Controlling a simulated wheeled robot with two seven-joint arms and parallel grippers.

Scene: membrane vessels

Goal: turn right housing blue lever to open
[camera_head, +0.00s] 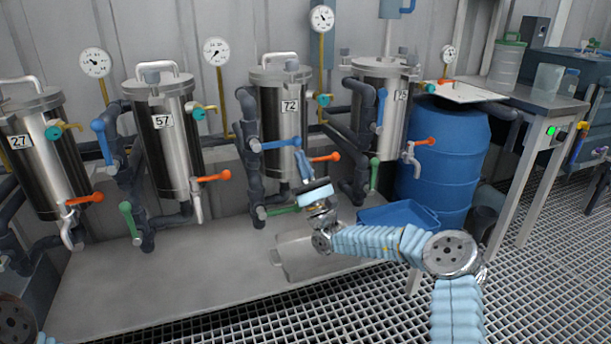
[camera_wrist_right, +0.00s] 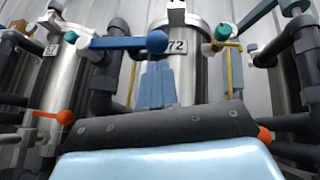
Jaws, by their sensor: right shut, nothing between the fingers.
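Several steel housings stand in a row. The one labelled 72 (camera_head: 282,115) has a blue lever (camera_head: 281,144) lying almost horizontal, with its knob end to the right. This lever shows in the right wrist view (camera_wrist_right: 125,43), just above my fingertips. My right gripper (camera_head: 303,162) points up in front of housing 72, shut and empty; its fingers (camera_wrist_right: 157,80) are close below the lever's knob, and contact cannot be told. The rightmost housing (camera_head: 388,80) has another blue lever (camera_head: 380,108), standing upright. My left gripper is out of view.
Orange levers (camera_head: 326,157) and green levers (camera_head: 283,210) stick out from the dark pipes near my right gripper. A blue barrel (camera_head: 440,155) and a blue tray (camera_head: 400,214) stand to the right. Housing 57 (camera_head: 165,140) is to the left.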

